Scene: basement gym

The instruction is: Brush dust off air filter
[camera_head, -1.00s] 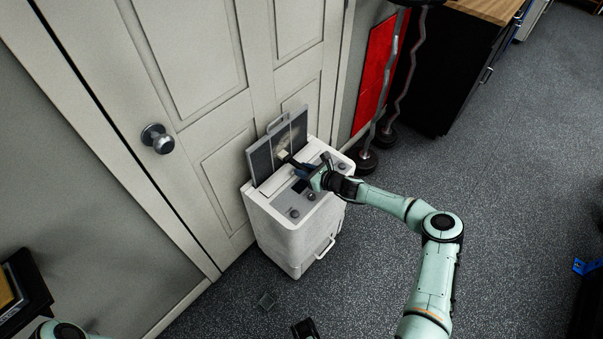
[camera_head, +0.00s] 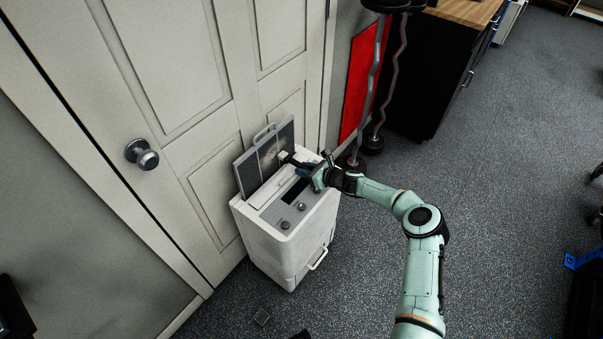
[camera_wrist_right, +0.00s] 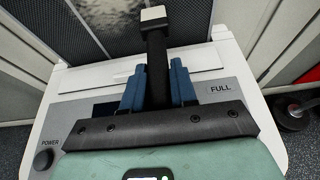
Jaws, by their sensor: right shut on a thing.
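The air filter (camera_head: 246,172) is a grey mesh panel with a light frame and top handle. It stands upright, leaning slightly back, at the rear of the white machine's top, and pale dust shows on its mesh. It also fills the top of the right wrist view (camera_wrist_right: 90,35). My right gripper (camera_head: 307,170) is shut on a brush with a black handle (camera_wrist_right: 156,55) and pale head (camera_wrist_right: 153,14). The brush head (camera_head: 284,157) is in front of the filter mesh; I cannot tell whether it touches. My left gripper is not clearly seen.
The white machine (camera_head: 262,240) stands on the speckled floor before a pale panelled door (camera_head: 170,60) with a round knob (camera_head: 141,154). Curl bars (camera_head: 368,100) and a black cabinet (camera_head: 432,70) stand behind, to the right. A small dark piece (camera_head: 262,317) lies on the floor. Floor at right is mostly clear.

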